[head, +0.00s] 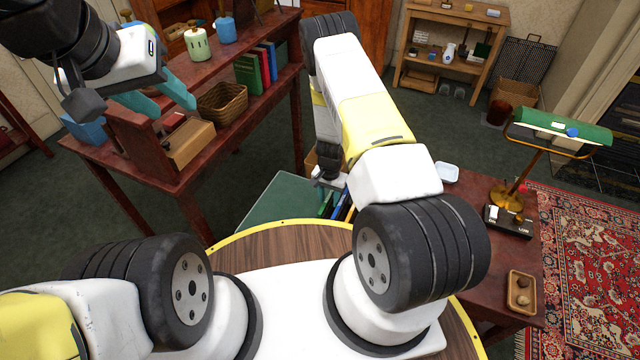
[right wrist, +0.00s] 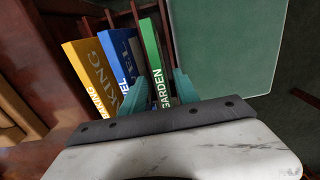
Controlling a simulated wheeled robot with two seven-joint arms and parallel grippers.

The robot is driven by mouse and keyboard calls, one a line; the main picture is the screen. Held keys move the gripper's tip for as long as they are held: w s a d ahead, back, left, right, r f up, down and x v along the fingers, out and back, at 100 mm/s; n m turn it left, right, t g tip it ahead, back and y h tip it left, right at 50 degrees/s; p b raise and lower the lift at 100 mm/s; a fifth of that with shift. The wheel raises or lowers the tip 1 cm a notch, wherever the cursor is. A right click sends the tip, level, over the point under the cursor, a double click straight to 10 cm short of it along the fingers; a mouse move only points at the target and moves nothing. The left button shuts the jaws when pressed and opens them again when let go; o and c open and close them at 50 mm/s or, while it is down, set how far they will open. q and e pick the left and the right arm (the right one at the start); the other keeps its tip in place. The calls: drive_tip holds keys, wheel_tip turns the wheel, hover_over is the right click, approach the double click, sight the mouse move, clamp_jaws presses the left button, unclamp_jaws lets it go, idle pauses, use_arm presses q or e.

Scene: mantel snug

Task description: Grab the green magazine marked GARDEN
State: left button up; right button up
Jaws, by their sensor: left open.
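The green magazine (right wrist: 154,62) marked GARDEN stands in a rack in the right wrist view, beside a blue magazine (right wrist: 122,62) and a yellow one (right wrist: 90,72). My right gripper (right wrist: 159,92) is open, its teal fingers on either side of the green magazine's spine in that view, with small gaps visible. The left finger overlaps the blue magazine; I cannot tell how deep the fingers reach. In the head view my arm partly hides the magazines. My left gripper (head: 165,102) is open and empty near the wooden shelf at upper left.
A flat dark green surface (right wrist: 228,45) lies right of the rack. A reddish wooden shelf unit (head: 115,160) holds a basket (head: 222,102), books and jars. At right, a side table (head: 475,215) bears a green lamp (head: 562,132) and a small tray (head: 521,292).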

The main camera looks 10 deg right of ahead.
sight(329, 206)
drive_tip(key=f, duration=0.5)
drive_tip(key=shift+w+f, duration=0.15)
drive_tip(key=shift+w, duration=0.1)
drive_tip(key=shift+c, duration=0.5)
clamp_jaws()
idle(0.6)
